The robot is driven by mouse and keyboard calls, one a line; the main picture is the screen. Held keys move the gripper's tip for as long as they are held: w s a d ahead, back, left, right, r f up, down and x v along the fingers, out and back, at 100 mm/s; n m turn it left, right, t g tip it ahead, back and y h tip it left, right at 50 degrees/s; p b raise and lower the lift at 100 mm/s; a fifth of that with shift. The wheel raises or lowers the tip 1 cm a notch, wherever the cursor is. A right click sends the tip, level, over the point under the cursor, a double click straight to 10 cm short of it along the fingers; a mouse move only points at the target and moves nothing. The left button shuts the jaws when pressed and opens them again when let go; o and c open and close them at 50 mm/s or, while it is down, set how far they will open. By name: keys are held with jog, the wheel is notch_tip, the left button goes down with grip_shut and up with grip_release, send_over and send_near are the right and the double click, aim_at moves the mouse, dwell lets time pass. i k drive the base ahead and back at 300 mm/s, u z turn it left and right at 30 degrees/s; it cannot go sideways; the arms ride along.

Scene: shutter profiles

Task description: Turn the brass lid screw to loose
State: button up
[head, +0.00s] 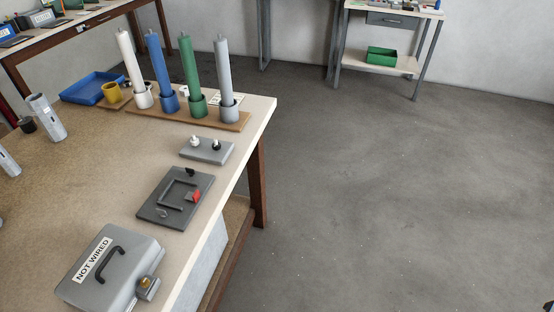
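A grey metal box (122,262) stands on the workbench at the lower left of the head view. It has a white label (92,260) reading "NOT WIRED" and a black carrying handle (108,258) on its lid. The brass lid screw (145,282) sits at the box's right front side, above a small grey bracket (148,291). The screw is too small to tell which way it is turned. The lid looks closed. My gripper does not show in this view.
A dark grey plate (175,197) with a red part and a small grey block (207,150) with two knobs lie behind the box. White, blue, green and grey cylinders stand on a wooden board (233,123). Open floor (400,200) is right of the bench.

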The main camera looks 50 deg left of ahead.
aim_at(144, 282)
jog(key=z, duration=0.05)
jog(key=i, duration=1.2)
jog(key=u, duration=1.35)
jog(key=k, duration=0.1)
jog(key=u, duration=2.3)
jog(key=i, duration=1)
jog(key=u, duration=0.05)
